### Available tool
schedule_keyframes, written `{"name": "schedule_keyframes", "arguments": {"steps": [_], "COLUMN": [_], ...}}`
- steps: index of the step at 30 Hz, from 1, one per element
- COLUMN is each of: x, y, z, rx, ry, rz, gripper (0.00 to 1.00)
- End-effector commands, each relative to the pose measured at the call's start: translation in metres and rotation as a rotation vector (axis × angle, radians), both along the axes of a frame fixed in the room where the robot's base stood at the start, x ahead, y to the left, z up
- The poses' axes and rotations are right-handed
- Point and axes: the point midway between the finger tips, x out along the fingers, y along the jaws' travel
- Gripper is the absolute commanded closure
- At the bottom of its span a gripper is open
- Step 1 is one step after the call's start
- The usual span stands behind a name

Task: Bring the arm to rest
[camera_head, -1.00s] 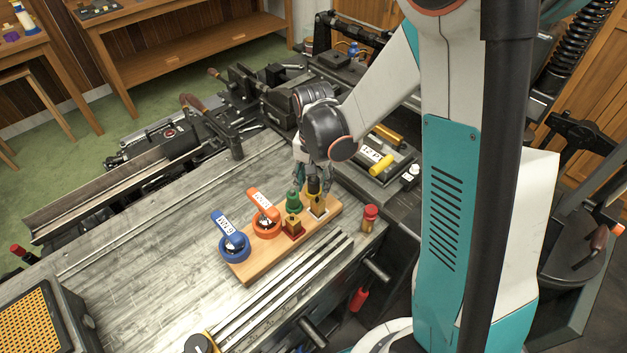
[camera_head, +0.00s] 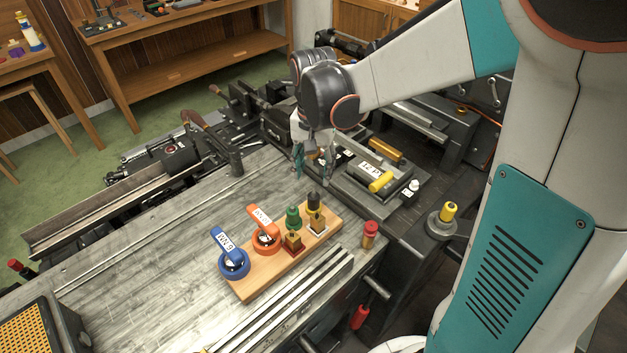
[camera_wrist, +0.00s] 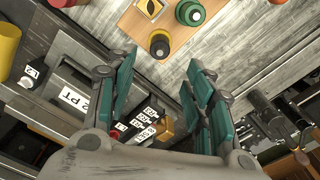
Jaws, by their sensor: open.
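My gripper (camera_head: 313,172) is raised above the far right end of the metal bench, beyond the wooden board. In the wrist view my gripper (camera_wrist: 158,85) shows its two teal fingers spread apart with nothing between them. The wooden board (camera_head: 283,272) lies on the bench and carries a blue-handled ring (camera_head: 234,264), an orange-handled ring (camera_head: 266,240), a green-topped stamp (camera_head: 293,216) and a black-and-yellow-topped stamp (camera_head: 313,203). The board also shows at the top of the wrist view (camera_wrist: 185,40). My fingers are apart from all of these.
A red-capped bottle (camera_head: 370,235) stands right of the board. Behind it is dark machinery with a yellow-handled tool (camera_head: 381,182) and a yellow-topped piece (camera_head: 449,211). A black vise-like tool (camera_head: 262,105) stands at the back.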

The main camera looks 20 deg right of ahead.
Motion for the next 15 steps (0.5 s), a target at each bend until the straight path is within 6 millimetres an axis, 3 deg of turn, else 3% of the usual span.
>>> {"name": "schedule_keyframes", "arguments": {"steps": [10,15], "x": [-0.001,-0.013], "y": [0.0,0.0], "z": [0.014,0.026], "rx": [0.0,-0.001], "ry": [-0.004,-0.049], "rz": [0.003,0.05], "gripper": [0.52,0.52]}}
